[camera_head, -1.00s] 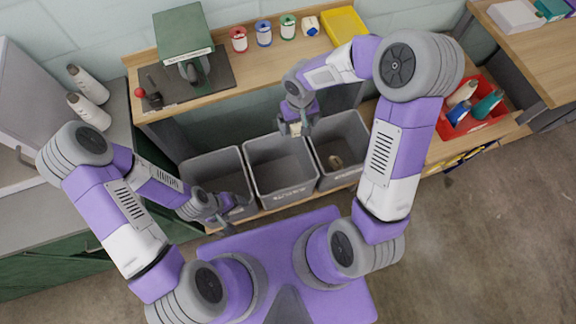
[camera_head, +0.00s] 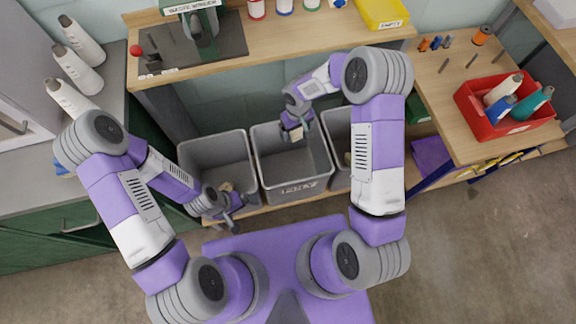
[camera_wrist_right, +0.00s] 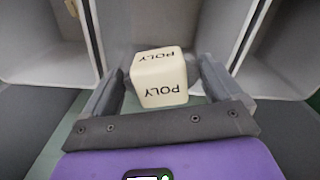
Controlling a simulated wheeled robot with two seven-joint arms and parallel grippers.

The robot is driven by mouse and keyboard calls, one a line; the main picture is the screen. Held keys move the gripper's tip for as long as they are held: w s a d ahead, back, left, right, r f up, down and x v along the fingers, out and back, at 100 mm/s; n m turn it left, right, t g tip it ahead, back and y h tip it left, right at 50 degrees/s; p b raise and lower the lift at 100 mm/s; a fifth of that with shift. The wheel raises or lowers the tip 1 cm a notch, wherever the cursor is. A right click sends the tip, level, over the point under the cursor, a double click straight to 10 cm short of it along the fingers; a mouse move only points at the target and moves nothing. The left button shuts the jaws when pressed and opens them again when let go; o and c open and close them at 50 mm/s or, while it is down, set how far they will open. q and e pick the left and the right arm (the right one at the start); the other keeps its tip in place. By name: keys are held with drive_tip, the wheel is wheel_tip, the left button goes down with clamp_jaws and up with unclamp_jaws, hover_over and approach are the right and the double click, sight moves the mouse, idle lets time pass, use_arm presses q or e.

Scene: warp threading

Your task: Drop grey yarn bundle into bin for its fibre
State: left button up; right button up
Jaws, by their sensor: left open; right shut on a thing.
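My right gripper (camera_head: 297,134) is over the rear part of the middle grey bin (camera_head: 262,165). In the right wrist view its fingers (camera_wrist_right: 160,88) are shut on a cream cube (camera_wrist_right: 159,80) marked POLY; the cube also shows small in the head view (camera_head: 297,138). I see no grey yarn bundle that I can tell for sure. The right bin (camera_head: 333,125) holds something beige, mostly hidden by my right arm. The middle bin's front label is unreadable.
A wooden bench (camera_head: 300,35) with a green machine (camera_head: 203,30) and several spools stands behind the bins. A red tray (camera_head: 480,118) of cones sits on the right bench. Several white cones (camera_head: 78,75) stand on the left counter.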

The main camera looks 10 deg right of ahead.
wheel_tip(320, 180, down, 5)
drive_tip(key=b, duration=0.3)
drive_tip(key=shift+f, duration=0.1)
drive_tip(key=o, duration=0.7)
drive_tip(key=shift+r+p, duration=1.35)
drive_tip(key=shift+r, duration=2.55)
drive_tip(key=shift+f, duration=0.1)
